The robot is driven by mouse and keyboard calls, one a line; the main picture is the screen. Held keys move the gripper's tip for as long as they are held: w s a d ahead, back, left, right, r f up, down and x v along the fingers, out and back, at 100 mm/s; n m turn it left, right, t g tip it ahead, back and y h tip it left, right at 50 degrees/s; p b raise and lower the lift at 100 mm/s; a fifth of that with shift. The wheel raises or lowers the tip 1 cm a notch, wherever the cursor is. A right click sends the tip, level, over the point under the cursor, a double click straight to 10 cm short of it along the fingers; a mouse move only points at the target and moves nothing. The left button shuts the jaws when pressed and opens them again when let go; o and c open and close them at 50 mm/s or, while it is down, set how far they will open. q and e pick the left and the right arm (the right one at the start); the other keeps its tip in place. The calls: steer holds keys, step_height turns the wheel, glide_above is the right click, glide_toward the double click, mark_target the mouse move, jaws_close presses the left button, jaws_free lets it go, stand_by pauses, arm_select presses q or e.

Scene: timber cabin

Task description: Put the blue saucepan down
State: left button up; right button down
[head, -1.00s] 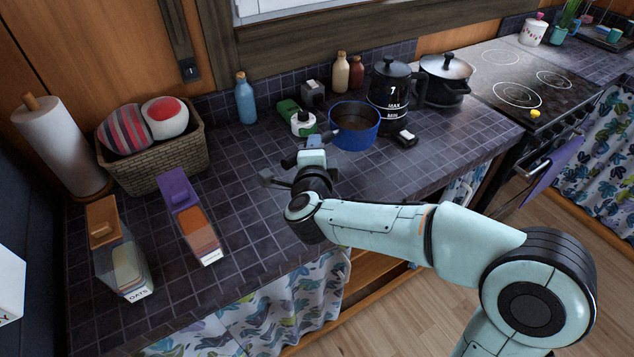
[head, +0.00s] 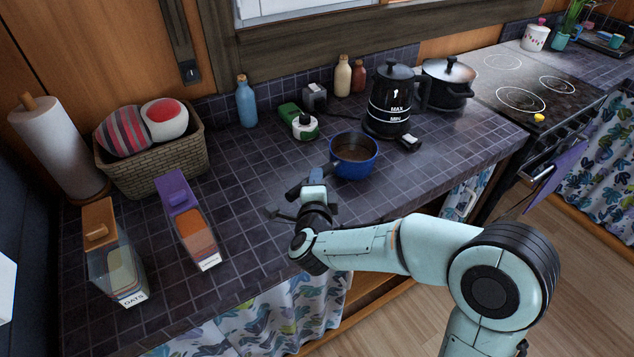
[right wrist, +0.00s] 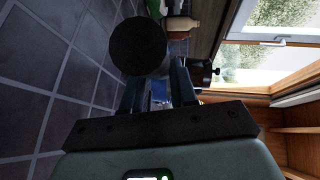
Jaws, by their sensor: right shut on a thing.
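The blue saucepan (head: 370,172) is upright over the front-middle of the tiled counter, with its brown inside showing. I cannot tell whether its base touches the tiles. My right gripper (head: 326,180) is at the saucepan's near left side, shut on its handle, which the gripper mostly hides. In the right wrist view, the fingers (right wrist: 157,88) reach forward with a bit of blue between them. My left gripper is not in view.
The tiled counter (head: 250,165) is bare left of the saucepan and along its front edge. A black kettle (head: 390,100) and a lidded black pot (head: 447,82) stand behind right. A green-and-white item (head: 305,127) is behind left. Two food containers (head: 187,222) (head: 115,262) stand at left.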

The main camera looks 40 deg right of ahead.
steer(key=c, duration=0.9)
jaws_free()
steer(key=shift+o, duration=0.2)
steer(key=shift+r, duration=0.15)
steer(key=v, duration=1.2)
